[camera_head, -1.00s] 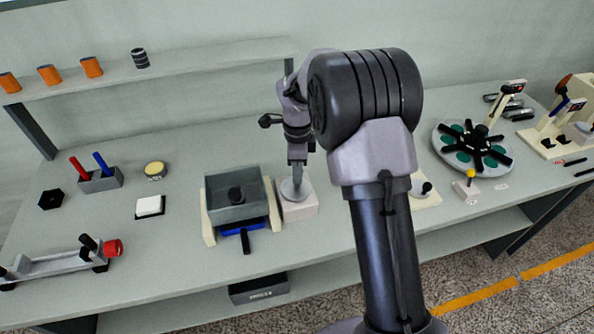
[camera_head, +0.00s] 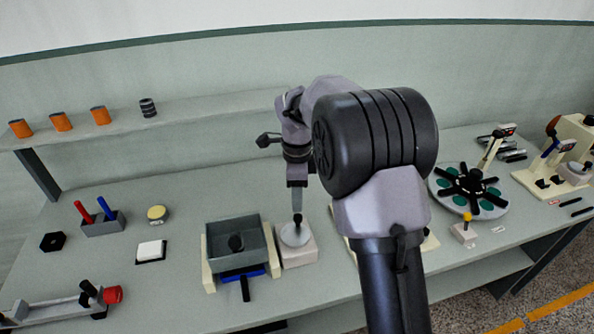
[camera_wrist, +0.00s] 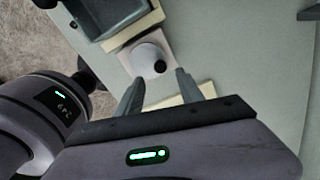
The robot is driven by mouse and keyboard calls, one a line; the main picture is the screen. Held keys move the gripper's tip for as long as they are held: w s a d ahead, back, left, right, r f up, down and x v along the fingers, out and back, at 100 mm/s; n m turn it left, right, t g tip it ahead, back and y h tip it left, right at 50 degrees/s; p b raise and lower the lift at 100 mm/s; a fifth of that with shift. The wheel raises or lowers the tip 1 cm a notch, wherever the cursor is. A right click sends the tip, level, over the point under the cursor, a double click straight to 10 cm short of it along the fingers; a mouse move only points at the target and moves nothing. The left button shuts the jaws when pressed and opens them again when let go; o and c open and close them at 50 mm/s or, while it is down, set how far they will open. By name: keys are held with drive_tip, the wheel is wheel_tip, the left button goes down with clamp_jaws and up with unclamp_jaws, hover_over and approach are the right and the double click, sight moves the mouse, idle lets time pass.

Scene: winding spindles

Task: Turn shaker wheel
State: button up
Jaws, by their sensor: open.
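The shaker wheel (camera_head: 291,236) is a pale grey disc on a beige block (camera_head: 299,256), just right of a grey tray-like box (camera_head: 222,262). A small black knob (camera_head: 298,219) stands on the disc, near its far edge in the head view. My gripper (camera_head: 297,207) points down just above the knob. In the wrist view the wheel (camera_wrist: 143,56) and knob (camera_wrist: 160,67) show beyond my open fingers (camera_wrist: 160,76). The knob lies in line with the gap between the fingertips. I cannot tell the exact height between them, and nothing is held.
The box, with a black knob inside and a blue, black-handled part in front, stands close to the wheel's left. A yellow-topped post (camera_head: 467,217) and a round carousel (camera_head: 493,209) are at right. A shelf (camera_head: 180,122) runs behind. My arm hides bench to the right.

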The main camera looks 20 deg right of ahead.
wheel_tip(320, 180, up, 8)
drive_tip(key=p, duration=0.2)
drive_tip(key=shift+r, duration=0.2)
drive_tip(key=s+a+r+n+t+b, duration=0.25)
drive_tip(key=s+r+n, duration=0.25)
drive_tip(key=s, duration=0.4)
drive_tip(key=s+a+f+n+t+y+b, duration=0.1)
drive_tip(key=s+n, duration=0.4)
drive_tip(key=s, duration=0.5)
drive_tip(key=s+a+f+n+t+y+b, duration=0.1)
drive_tip(key=s+a+f+n+t+b, duration=0.1)
drive_tip(key=s+n, duration=0.4)
drive_tip(key=s+f+b, duration=0.1)
drive_tip(key=s, duration=0.3)
drive_tip(key=shift+s+n, duration=0.3)
drive_tip(key=shift+s, duration=0.05)
drive_tip(key=shift+f, duration=0.1)
